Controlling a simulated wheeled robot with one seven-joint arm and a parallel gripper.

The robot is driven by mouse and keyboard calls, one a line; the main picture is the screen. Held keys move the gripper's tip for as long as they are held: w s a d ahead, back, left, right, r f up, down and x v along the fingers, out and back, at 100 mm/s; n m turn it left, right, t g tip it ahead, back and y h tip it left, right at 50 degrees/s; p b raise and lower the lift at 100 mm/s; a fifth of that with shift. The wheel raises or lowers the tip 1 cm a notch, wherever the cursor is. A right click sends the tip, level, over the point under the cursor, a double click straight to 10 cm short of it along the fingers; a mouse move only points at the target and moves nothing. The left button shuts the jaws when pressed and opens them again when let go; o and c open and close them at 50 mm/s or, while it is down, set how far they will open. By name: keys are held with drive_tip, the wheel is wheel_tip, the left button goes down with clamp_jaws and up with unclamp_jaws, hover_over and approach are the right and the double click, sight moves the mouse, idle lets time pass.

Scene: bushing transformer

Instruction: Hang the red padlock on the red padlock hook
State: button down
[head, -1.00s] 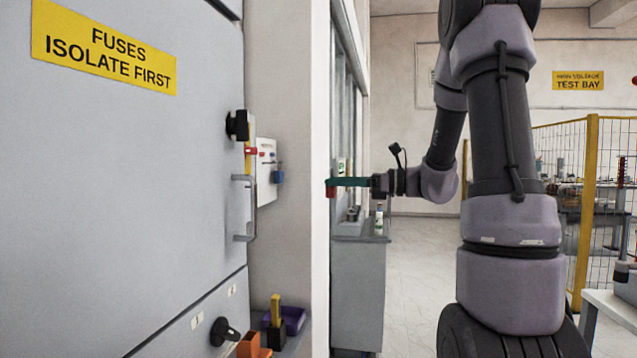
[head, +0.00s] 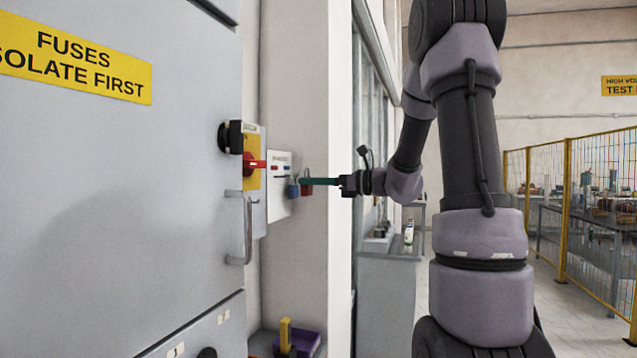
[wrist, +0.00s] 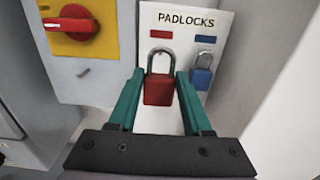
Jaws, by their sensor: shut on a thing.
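My gripper (wrist: 160,75) has teal fingers shut on the red padlock (wrist: 158,90), which is upright with its shackle on top. The white padlock board (wrist: 180,54) is directly behind it, with a red label above the shackle and a blue label to the right. The shackle's top lies just below the red label in the wrist view. The red hook itself is hard to make out, and I cannot tell whether the shackle touches it. The blue padlock (wrist: 201,76) hangs under the blue label. In the head view the red padlock (head: 307,188) is just right of the blue one.
A red rotary switch on a yellow plate (head: 252,163) is left of the board. A grey cabinet (head: 110,220) with a protruding handle (head: 246,225) fills the left side. A pale wall edge (head: 340,120) stands close to the right of the board. A purple tray (head: 305,342) sits below.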

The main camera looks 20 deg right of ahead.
drive_tip(key=shift+f+x, duration=0.2)
drive_tip(key=shift+x, duration=2.85)
drive_tip(key=shift+w+a+f, duration=0.35)
drive_tip(key=shift+a+f, duration=0.1)
drive_tip(key=shift+a, duration=0.1)
drive_tip(key=shift+c, duration=1.3)
unclamp_jaws()
